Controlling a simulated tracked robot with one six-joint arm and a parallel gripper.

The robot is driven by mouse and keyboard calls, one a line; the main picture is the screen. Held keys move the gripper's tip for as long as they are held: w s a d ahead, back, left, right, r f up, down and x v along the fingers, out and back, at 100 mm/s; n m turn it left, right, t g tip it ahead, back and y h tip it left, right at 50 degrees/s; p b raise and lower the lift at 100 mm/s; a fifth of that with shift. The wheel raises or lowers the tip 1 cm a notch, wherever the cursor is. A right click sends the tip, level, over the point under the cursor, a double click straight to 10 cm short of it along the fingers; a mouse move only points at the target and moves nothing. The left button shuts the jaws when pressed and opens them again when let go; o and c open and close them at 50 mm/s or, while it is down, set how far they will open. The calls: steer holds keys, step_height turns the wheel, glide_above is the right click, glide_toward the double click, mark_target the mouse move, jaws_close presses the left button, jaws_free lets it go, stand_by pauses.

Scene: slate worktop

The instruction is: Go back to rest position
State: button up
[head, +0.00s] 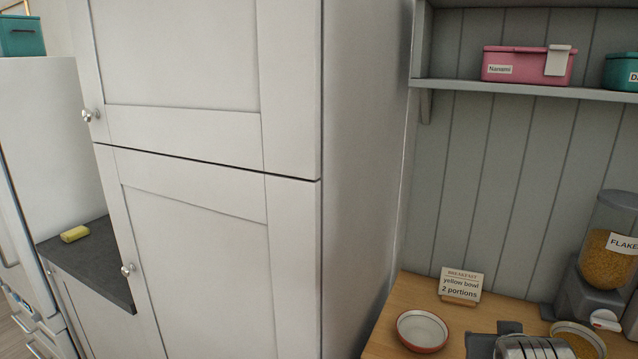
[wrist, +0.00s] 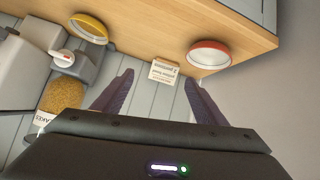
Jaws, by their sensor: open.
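My gripper (wrist: 159,78) is open and empty in the wrist view, its two dark fingers spread apart with nothing between them. The wrist picture is upside down against the head view. Past the fingertips are a small card (wrist: 164,72), a red-rimmed bowl (wrist: 208,56) and a yellow bowl (wrist: 88,28) on the wooden counter. In the head view, a grey, silver-ribbed part of my arm shows at the bottom edge, in front of the yellow bowl (head: 590,333), partly hiding it.
The red-rimmed bowl (head: 422,330) looks empty. A card reading "yellow bowl 2 portions" (head: 460,285) stands behind it. A flakes dispenser (head: 606,255) stands at right. A shelf (head: 520,90) holds a pink box (head: 528,66). A tall white cabinet (head: 200,200) borders the counter at left.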

steer(key=s+a+n+g+y, duration=0.1)
steer(key=s+a+g+y, duration=0.1)
steer(key=s+a, duration=0.4)
steer(key=s+a+n+g+y, duration=0.1)
steer(key=s+a, duration=0.5)
steer(key=a, duration=0.8)
steer(key=shift+a+r+n+g+y, duration=0.35)
steer(key=shift+n+y, duration=0.35)
steer(key=shift+y, duration=0.3)
